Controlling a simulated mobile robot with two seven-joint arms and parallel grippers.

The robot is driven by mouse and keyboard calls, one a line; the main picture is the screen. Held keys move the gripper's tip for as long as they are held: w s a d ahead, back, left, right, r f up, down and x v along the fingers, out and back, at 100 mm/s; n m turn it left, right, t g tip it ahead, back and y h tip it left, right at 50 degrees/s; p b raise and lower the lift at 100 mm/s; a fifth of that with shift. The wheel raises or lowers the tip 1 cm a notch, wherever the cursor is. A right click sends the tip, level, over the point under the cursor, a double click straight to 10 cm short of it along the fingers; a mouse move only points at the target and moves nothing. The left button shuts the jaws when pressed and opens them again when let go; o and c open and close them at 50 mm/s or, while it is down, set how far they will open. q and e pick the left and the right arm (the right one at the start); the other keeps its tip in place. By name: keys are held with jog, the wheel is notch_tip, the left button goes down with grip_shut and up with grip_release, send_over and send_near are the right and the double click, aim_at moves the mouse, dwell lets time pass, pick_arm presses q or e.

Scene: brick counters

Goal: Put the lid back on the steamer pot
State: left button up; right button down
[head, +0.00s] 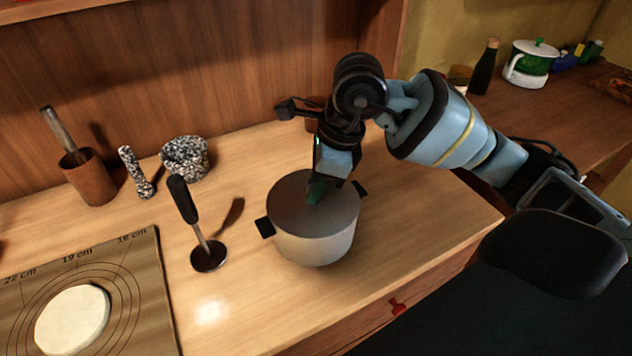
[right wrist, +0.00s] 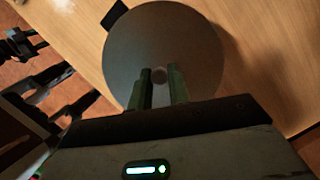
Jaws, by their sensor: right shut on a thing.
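The steamer pot (head: 312,248) stands upright on the wooden counter, a grey metal pot with black side handles. Its round grey lid (head: 285,202) covers the pot's top, and I see no clear gap between lid and rim. In the right wrist view the lid (right wrist: 165,40) is a wide grey disc, with one black pot handle (right wrist: 115,14) past its edge. My right gripper (head: 315,195) reaches down over the lid. Its green fingers (right wrist: 161,78) are shut on the lid's small central knob, which they partly hide.
Behind are a speckled mortar (head: 186,160), a pestle (head: 138,175) and a brown cup (head: 90,178). A marked mat (head: 140,270) with dough lies front left. The counter's front edge is close to the pot's right.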

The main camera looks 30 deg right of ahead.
jog(key=c, duration=1.7)
grip_release()
jog(key=o, duration=1)
jog(key=shift+c, duration=0.2)
jog(key=shift+r, duration=0.1)
